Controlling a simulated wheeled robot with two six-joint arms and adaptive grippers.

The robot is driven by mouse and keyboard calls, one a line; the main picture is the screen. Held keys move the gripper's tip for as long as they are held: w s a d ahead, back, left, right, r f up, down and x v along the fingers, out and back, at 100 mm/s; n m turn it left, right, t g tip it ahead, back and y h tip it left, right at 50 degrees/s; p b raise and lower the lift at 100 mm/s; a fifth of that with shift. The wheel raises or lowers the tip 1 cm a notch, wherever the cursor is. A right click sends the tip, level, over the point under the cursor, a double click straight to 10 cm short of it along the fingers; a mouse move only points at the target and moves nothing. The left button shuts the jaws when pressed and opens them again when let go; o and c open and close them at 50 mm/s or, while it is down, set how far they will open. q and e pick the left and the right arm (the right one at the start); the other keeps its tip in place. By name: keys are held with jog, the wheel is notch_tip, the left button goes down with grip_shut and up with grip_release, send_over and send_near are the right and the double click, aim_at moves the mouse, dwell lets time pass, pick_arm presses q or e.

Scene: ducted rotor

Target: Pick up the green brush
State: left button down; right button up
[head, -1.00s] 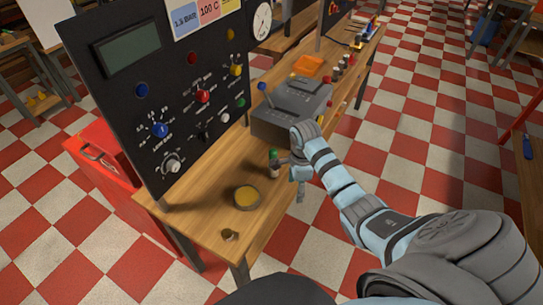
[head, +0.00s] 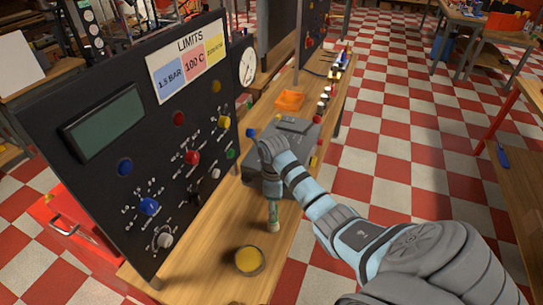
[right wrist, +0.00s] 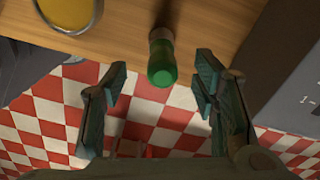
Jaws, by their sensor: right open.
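The green brush (head: 273,215) is on the wooden workbench, beside the yellow-filled round dish (head: 249,261). In the right wrist view its green end (right wrist: 162,62) points toward the camera, with a darker part behind it. My right gripper (right wrist: 160,72) is open, with one teal finger on each side of the brush's green end. Visible gaps separate the fingers from the brush. In the head view my wrist and forearm mostly hide this gripper. My left gripper is not in view.
A grey machine (head: 285,150) stands on the bench close behind my right wrist. A tall black control panel (head: 100,185) lines the bench's left side. An orange tray (head: 289,101) lies farther back. Red-and-white checkered floor is open to the right of the bench.

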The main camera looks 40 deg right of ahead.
jog(key=f, duration=0.2)
jog(key=shift+s+f, duration=0.2)
jog(key=shift+f, duration=0.1)
jog(key=f, duration=0.1)
jog(key=f+b, duration=0.1)
jog(key=f, duration=0.3)
jog(key=shift+w, duration=0.4)
jog(key=shift+d+f+b, duration=0.1)
jog(key=shift+f+b, duration=0.15)
jog(key=shift+b, duration=0.05)
jog(key=shift+s+r, duration=0.2)
jog(key=shift+c, duration=0.3)
jog(key=c, duration=1.2)
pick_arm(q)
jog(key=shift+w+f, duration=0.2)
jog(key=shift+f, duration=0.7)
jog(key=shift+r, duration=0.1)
